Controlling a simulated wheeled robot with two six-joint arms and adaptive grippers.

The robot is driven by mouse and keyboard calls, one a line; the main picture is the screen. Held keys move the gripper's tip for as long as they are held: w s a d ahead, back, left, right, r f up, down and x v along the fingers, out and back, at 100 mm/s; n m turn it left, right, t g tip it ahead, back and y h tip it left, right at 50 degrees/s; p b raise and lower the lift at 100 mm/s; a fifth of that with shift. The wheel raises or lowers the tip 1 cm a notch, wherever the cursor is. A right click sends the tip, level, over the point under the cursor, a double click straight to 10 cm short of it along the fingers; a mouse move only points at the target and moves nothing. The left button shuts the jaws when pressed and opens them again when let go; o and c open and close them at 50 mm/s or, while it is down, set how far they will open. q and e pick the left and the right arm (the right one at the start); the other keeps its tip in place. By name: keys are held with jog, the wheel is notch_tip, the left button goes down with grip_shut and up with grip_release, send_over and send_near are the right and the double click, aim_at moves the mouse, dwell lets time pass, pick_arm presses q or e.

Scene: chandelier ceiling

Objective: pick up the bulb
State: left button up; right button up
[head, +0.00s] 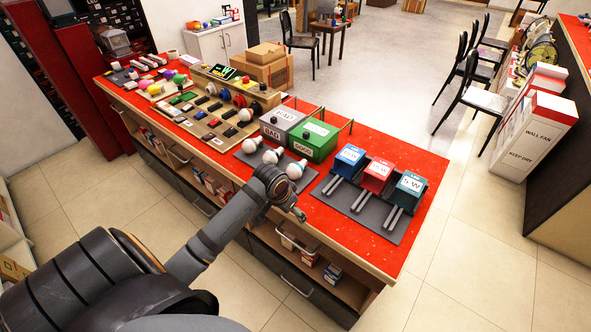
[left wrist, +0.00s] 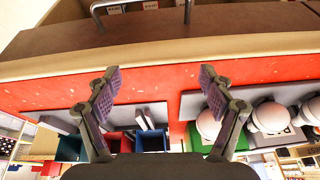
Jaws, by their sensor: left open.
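Three white bulbs with grey bases lie in a row on a dark mat: a left bulb (head: 250,145), a middle bulb (head: 272,156) and a right bulb (head: 297,169). My left gripper (head: 297,211) is over the red counter's front edge, in front of the right bulb. The bulbs show to the right of the fingers there, the nearest one (left wrist: 208,125) partly behind the right finger. My right gripper is not in view.
A grey BAD box (head: 279,124) and a green GOOD box (head: 316,138) stand behind the bulbs. Blue (head: 347,160), red (head: 376,175) and teal (head: 408,189) boxes stand on a dark mat (head: 385,227) to the right. A test panel (head: 215,108) fills the counter's left.

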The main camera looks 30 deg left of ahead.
pick_arm(q)
send_near(291, 169)
jog(key=f, duration=0.1)
jog(key=shift+n+t, duration=0.3)
jog(key=x, duration=0.5)
jog(key=shift+a+f, duration=0.1)
jog(key=p+x, duration=0.1)
jog(key=x, duration=0.4)
jog(key=shift+d+f, duration=0.1)
jog(key=shift+d, duration=0.1)
jog(key=c, duration=1.2)
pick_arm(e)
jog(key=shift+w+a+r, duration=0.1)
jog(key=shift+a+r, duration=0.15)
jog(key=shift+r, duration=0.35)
